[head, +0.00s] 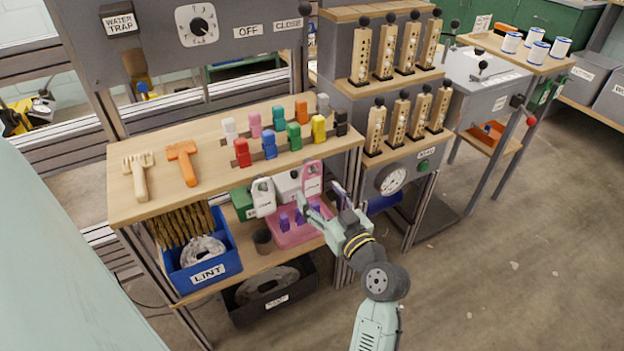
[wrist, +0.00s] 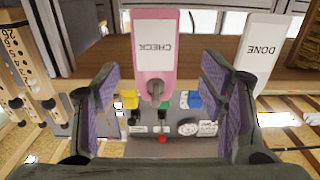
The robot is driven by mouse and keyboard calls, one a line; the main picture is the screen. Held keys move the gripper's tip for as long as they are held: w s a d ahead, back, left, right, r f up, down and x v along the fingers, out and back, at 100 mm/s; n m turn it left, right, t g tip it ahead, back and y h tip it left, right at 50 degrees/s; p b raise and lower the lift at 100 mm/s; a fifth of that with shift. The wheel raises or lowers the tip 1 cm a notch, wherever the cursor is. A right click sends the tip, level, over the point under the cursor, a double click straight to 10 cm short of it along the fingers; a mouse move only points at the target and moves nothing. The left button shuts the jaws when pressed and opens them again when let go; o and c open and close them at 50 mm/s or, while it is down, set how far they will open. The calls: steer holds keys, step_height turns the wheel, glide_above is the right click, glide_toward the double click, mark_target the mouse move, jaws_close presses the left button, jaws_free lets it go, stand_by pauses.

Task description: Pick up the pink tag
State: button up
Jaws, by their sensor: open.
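The pink tag (head: 312,178) hangs at the front edge of the wooden bench top in the head view. My gripper (head: 322,198) is open and empty, just in front of the tag. In the wrist view the fingers of my gripper (wrist: 159,92) are spread to either side of the tag's lower end. No contact shows, and the exact depth gap cannot be told.
A white "DONE" tag (wrist: 262,45) hangs beside the pink one; the white tag at left (head: 263,197) shows in the head view. Below are a pink tray (head: 283,237) with purple pieces and a blue "LINT" bin (head: 232,250). Coloured blocks stand on the bench top (head: 215,150).

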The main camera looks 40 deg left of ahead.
mark_target(313, 183)
steer(key=p+x, duration=0.1)
steer(key=x, duration=0.3)
steer(key=shift+w+p, duration=0.3)
steer(key=shift+p, duration=0.1)
steer(key=shift+w+a+f, duration=0.15)
steer(key=shift+w+a, duration=0.1)
steer(key=shift+a, duration=0.35)
steer(key=shift+c, duration=0.4)
steer(key=c, duration=1)
